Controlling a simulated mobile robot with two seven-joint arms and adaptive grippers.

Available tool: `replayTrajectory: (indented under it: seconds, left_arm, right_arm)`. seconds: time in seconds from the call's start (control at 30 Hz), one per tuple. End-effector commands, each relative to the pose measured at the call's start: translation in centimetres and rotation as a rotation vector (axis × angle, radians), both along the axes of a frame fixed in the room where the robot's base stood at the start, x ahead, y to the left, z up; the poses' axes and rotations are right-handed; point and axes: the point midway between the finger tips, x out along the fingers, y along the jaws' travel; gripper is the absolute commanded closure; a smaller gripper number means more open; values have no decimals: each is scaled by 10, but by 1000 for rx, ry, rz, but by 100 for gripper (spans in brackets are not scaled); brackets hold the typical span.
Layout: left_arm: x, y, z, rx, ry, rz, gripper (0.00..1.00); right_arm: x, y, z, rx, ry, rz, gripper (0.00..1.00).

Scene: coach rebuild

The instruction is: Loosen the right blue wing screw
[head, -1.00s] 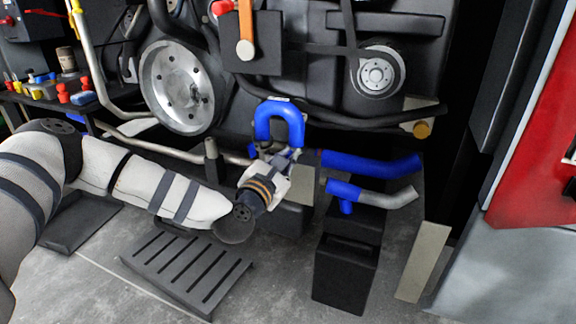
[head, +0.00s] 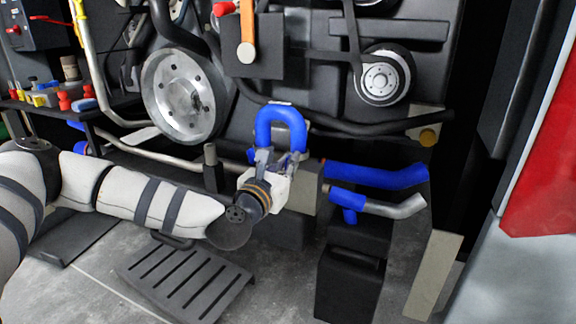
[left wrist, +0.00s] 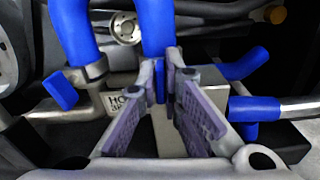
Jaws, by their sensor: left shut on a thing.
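A blue U-shaped hose (head: 281,113) stands at the lower middle of the engine, both legs pointing down. My left gripper (head: 281,158) is at its lower end. In the left wrist view, the right blue wing screw (left wrist: 160,82) sits edge-on between my left fingertips (left wrist: 167,78), below the hose's right leg (left wrist: 156,25). The fingers are shut on it and hide most of it. The left blue wing screw (left wrist: 60,92) sticks out beside a metal clamp on the left leg. My right gripper is not in view.
Blue pipes with a grey end (head: 375,176) lie just right of the gripper. A large metal pulley (head: 186,92) is to the left. A black slatted step (head: 185,275) and a black box (head: 349,282) stand on the floor below. A red panel (head: 540,180) is at far right.

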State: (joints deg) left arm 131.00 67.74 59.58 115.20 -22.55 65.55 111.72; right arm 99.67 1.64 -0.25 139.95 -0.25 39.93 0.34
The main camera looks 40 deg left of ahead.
Motion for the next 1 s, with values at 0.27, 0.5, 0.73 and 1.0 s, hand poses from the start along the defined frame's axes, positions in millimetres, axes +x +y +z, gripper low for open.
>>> replayTrajectory:
  seconds: [0.27,0.5,0.73,1.0]
  left_arm:
    - [-1,-3,-4,-1,10,-9,100]
    - [-1,-2,-2,-1,7,-5,73]
    - [-8,-3,-2,0,4,-4,73]
    - [-76,-19,-2,-3,7,-3,73]
  right_arm:
    - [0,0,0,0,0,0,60]
    - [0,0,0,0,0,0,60]
    - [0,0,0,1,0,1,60]
    - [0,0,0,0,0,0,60]
